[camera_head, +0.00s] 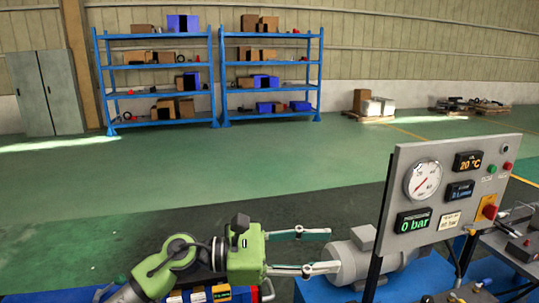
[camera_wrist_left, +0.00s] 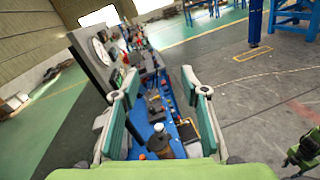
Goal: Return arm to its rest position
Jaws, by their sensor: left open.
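My left arm comes in from the lower left in the head view. Its green gripper (camera_head: 333,251) points right, with its two fingers apart and nothing between them. The fingertips are close to the left end of a grey motor (camera_head: 350,262); I cannot tell whether they touch it. In the left wrist view the same gripper (camera_wrist_left: 160,78) has its fingers spread above a blue bench (camera_wrist_left: 139,112). A green and dark part at that view's right edge may belong to my right arm; its fingers are not clear.
A grey gauge panel (camera_head: 397,180) stands upright just right of the left gripper, with fittings and a red knob. Two blue shelving racks (camera_head: 216,75) and a grey cabinet (camera_head: 45,92) stand far back. The green floor (camera_head: 200,170) between is clear.

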